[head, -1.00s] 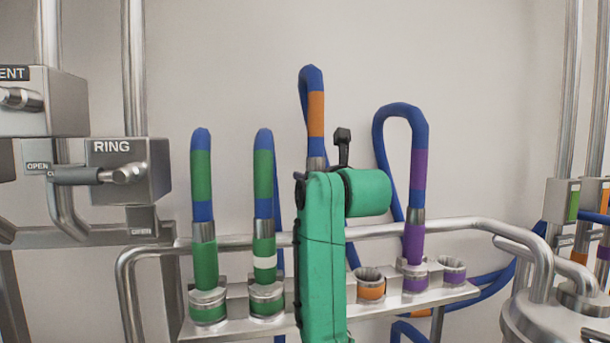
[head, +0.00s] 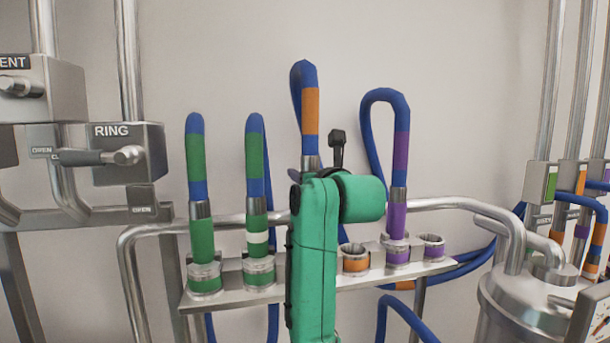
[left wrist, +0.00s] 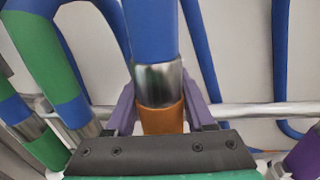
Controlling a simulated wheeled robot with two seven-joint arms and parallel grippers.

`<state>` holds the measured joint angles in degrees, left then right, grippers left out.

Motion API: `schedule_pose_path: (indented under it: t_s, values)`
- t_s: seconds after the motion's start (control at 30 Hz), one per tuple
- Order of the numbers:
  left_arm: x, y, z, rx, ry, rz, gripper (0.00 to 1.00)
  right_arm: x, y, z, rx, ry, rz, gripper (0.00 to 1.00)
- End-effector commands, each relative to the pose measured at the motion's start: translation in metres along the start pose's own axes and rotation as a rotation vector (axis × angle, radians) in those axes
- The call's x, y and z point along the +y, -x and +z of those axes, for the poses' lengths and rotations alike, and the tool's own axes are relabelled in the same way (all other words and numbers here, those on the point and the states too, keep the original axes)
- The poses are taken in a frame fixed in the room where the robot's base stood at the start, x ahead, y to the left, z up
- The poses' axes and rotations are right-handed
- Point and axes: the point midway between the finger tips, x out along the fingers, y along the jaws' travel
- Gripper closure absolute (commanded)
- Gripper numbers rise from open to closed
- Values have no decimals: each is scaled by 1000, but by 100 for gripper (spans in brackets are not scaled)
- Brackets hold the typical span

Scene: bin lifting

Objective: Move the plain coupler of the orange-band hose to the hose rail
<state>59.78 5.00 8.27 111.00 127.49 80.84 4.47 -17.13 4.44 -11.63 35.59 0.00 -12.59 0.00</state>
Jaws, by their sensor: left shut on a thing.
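The orange-band hose (head: 311,110) rises behind my green left arm as a blue loop with an orange band and a steel sleeve (head: 311,164). In the left wrist view my left gripper (left wrist: 161,104) is shut around its coupler, with an orange part (left wrist: 162,120) below the steel sleeve (left wrist: 155,84). In the head view the gripper and the coupler's lower end are hidden behind my arm. The hose rail (head: 384,278) is a steel shelf with cups; an orange-ringed cup (head: 354,259) just right of my arm is empty. My right gripper is not in view.
Two green-band hoses (head: 201,235) (head: 257,225) stand in cups left of my arm. A purple-band hose (head: 398,215) stands right, beside an empty purple cup (head: 432,246). A steel pipe (head: 165,230) runs behind. A valve box (head: 128,160) is left, a tank (head: 515,300) right.

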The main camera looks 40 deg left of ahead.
Motion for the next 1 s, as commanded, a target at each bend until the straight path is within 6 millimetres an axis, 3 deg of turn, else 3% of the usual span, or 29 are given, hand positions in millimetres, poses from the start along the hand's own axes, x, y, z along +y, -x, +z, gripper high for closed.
schedule_pose_path:
  t_s: [0.7, 1.0]
  values:
    - [0, -9, -36, -1, 0, 1, 100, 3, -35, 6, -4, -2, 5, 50]
    - [0, -10, -36, -2, 0, 1, 100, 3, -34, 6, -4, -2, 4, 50]
